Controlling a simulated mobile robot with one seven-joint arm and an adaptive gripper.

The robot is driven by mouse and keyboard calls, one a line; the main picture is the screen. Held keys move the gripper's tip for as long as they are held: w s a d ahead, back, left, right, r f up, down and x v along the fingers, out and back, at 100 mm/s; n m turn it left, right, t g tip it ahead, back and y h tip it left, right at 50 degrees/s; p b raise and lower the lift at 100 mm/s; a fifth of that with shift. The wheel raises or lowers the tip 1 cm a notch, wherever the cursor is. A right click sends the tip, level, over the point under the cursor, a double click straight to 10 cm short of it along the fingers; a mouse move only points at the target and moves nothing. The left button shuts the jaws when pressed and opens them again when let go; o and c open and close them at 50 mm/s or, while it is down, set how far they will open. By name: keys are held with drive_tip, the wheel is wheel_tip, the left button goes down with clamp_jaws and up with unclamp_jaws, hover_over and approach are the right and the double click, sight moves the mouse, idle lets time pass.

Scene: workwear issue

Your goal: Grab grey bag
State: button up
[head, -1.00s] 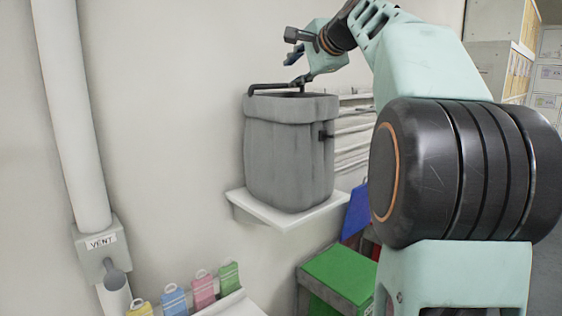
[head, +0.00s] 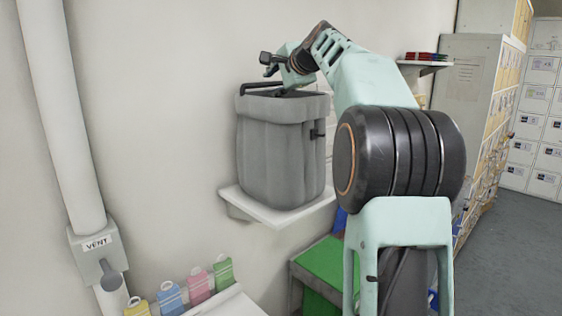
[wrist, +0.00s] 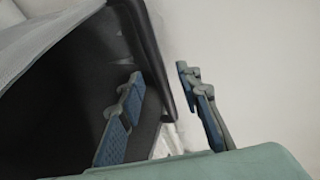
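The grey bag (head: 280,150) stands upright on a small white wall shelf (head: 262,209). It has a folded-over rim, an open top and a dark bar-like handle (head: 262,86) along its top edge. My gripper (head: 281,91) is tilted down at the bag's top, its fingertips partly hidden by the rim. In the wrist view my gripper (wrist: 165,95) is open, with blue-padded fingers apart. One finger is over the bag's dark inside and the other is outside it. The bag's dark edge or handle (wrist: 150,60) passes between them; I cannot tell whether they touch it.
A white vent pipe (head: 62,110) runs down the wall at left. Several coloured tags (head: 197,286) stand on a low ledge. A green-topped stand (head: 325,262) is below the shelf. Lockers (head: 540,110) are at far right, with open floor before them.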

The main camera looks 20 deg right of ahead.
clamp_jaws()
drive_tip(key=shift+r, duration=0.2)
idle(0.5)
